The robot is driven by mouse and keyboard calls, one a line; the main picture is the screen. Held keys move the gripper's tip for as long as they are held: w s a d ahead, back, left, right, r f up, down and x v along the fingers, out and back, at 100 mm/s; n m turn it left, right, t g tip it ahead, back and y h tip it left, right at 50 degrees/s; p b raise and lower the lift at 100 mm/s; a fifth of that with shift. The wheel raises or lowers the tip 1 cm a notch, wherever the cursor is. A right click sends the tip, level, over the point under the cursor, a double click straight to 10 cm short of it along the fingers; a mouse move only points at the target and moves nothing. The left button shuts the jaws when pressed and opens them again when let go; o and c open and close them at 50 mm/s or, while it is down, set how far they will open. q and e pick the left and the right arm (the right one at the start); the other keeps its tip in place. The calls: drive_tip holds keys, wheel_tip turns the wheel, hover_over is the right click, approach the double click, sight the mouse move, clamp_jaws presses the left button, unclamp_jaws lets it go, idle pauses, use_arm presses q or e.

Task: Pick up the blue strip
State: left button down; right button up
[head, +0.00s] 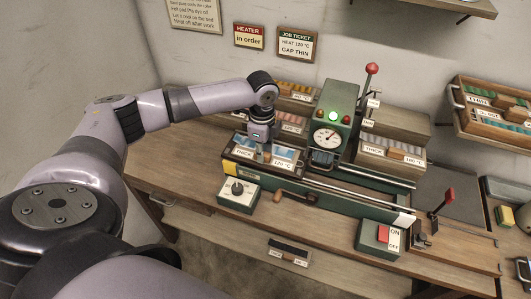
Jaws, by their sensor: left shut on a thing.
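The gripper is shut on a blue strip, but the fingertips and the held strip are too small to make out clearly. My right gripper is not in view.
A green machine (332,125) with a gauge and a red-knobbed lever stands right of the gripper. A dial box (238,192) and an ON/OFF switch box (378,240) sit at the bench's front. More labelled boxes stand behind. The bench's left end (185,150) is clear.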

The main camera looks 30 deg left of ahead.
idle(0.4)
use_arm(q)
drive_tip(key=shift+s+a+r+b, duration=0.2)
drive_tip(key=shift+b, duration=0.2)
wheel_tip(320, 180, up, 6)
drive_tip(key=shift+r+b, duration=0.1)
drive_tip(key=shift+b, duration=0.85)
drive_tip(key=s+a+b, duration=0.5)
drive_tip(key=s+a, duration=0.6)
drive_tip(key=s, duration=0.4)
drive_tip(key=shift+s+a+r, duration=0.25)
drive_tip(key=shift+s+a, duration=0.05)
drive_tip(key=shift+a, duration=0.05)
